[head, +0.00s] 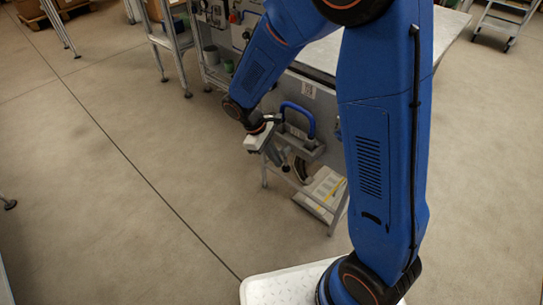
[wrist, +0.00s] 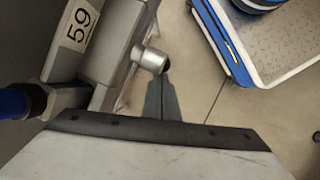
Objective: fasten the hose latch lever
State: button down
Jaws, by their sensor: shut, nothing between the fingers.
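The blue U-shaped lever (head: 310,123) stands up from a grey metal fixture at the side of the bench in the head view. In the wrist view a blue grip with a dark collar (wrist: 38,99), probably part of this lever, enters at the left edge. A silver round fitting (wrist: 148,60) sticks out from the grey fixture (wrist: 108,45). My gripper (wrist: 163,76) is shut and empty, with its dark fingertips close beside the fitting's open end; I cannot tell whether they touch. In the head view my gripper (head: 282,164) points down beside the fixture, left of the lever.
A label reading 59 (wrist: 77,27) is on the fixture. A small stand below holds a pale tray or packet (head: 322,190). The bench (head: 452,40) is behind my arm. Open concrete floor (head: 110,130) lies to the left.

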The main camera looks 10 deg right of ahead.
aim_at(284, 166)
jog(key=shift+s, duration=0.1)
dwell(0.4)
jog(key=shift+s+d+f+g+h, duration=0.35)
jog(key=shift+s+d+g+h, duration=0.15)
jog(key=shift+s+d+g, duration=0.25)
jog(key=shift+s+d+r, duration=0.1)
jog(key=shift+s+d, duration=0.25)
jog(key=shift+s, duration=0.35)
jog(key=shift+s+d+r, duration=0.45)
jog(key=shift+s+d, duration=0.1)
jog(key=shift+s, duration=0.2)
jog(key=shift+s+d+r+g+h, duration=0.3)
jog(key=shift+r+g+h, duration=0.15)
jog(key=shift+h, duration=0.05)
jog(key=shift+r, duration=0.15)
